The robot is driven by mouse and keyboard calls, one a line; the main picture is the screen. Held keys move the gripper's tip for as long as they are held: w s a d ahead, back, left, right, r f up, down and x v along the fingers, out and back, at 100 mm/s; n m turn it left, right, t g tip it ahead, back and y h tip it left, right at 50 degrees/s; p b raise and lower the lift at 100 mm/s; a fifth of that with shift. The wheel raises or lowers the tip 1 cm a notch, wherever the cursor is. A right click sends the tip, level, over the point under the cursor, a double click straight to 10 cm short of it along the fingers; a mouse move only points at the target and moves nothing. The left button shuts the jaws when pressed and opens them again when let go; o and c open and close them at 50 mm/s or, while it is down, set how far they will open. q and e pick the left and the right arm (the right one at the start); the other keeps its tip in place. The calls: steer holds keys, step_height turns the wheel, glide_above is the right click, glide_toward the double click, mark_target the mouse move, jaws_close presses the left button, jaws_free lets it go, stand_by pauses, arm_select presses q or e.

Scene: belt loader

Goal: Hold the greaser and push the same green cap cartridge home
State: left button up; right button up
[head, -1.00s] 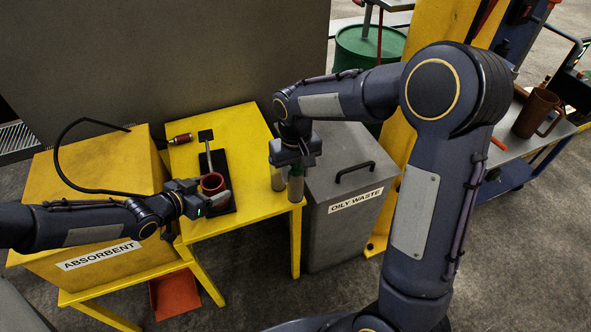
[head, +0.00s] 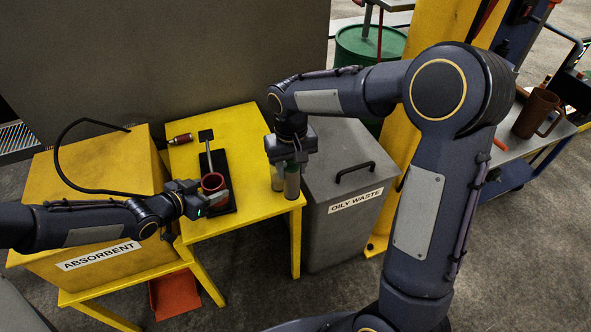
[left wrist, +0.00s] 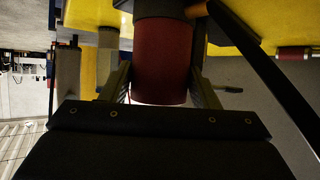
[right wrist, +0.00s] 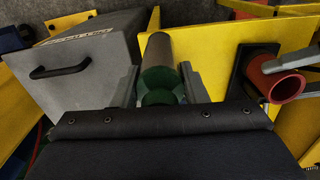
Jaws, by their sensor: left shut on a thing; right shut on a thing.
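The greaser's red barrel (head: 213,183) has its open mouth up at the black stand (head: 227,165) on the yellow table. My left gripper (head: 216,199) is shut on the barrel, which fills the space between its fingers in the left wrist view (left wrist: 162,60). The open mouth also shows in the right wrist view (right wrist: 290,87). My right gripper (head: 288,166) is shut on the grey green cap cartridge (head: 292,184) near the table's right edge. In the right wrist view, its green cap (right wrist: 160,80) is between the fingers. A second grey cylinder (head: 277,180) is close beside it.
A red-ended fitting (head: 180,139) lies at the table's back left. The yellow ABSORBENT box (head: 95,165) with a black hose is left. The grey OILY WASTE bin (head: 345,225) is right. Bare yellow table lies between the stand and the cartridge.

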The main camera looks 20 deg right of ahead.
steer(key=w+a+r+m, duration=0.3)
steer(key=a+r+m, duration=0.2)
steer(key=r, duration=0.6)
steer(key=w+a+r+n, duration=0.2)
steer(key=w+a+n, duration=0.2)
steer(key=a+n, duration=0.5)
steer(key=a, duration=0.4)
steer(key=shift+a+r, duration=0.15)
steer(key=shift+a, duration=0.25)
steer(key=shift+w, duration=0.1)
steer(key=shift+f, duration=3)
step_height(320, 180, down, 8)
steer(key=shift+f, duration=0.25)
steer(key=o, duration=1.1)
steer(key=shift+o, duration=0.9)
steer(key=shift+a, duration=0.1)
